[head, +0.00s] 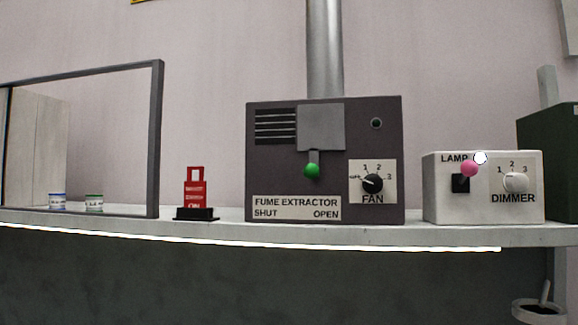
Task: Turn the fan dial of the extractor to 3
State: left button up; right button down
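The fume extractor (276,165) is a dark grey box on the shelf, right of the middle in the head view. Its black fan dial (372,185) sits on a white plate (390,196) with OFF at the left, 1 and 2 above and 3 at the right. The dial's white mark appears to point left, toward OFF. A green-knobbed lever (312,170) hangs at the middle of the box front, above a label with SHUT at left and OPEN at right. Neither of my grippers is in view.
A white lamp box (440,203) with a pink knob (470,168) and a dimmer dial (515,182) stands to the right. A red device (195,195) and a dark frame (156,140) with two small jars behind it stand to the left. A duct (324,50) rises above the extractor.

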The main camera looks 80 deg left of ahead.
aim_at(372, 183)
jog(key=u, duration=2.15)
jog(key=k+l+u, duration=0.2)
jog(key=l, duration=0.35)
jog(key=k+l+u, duration=0.2)
jog(key=k+l, duration=0.15)
jog(key=l, duration=0.2)
jog(key=k+l+u, duration=0.2)
jog(key=k+l, duration=0.15)
jog(key=l, duration=0.15)
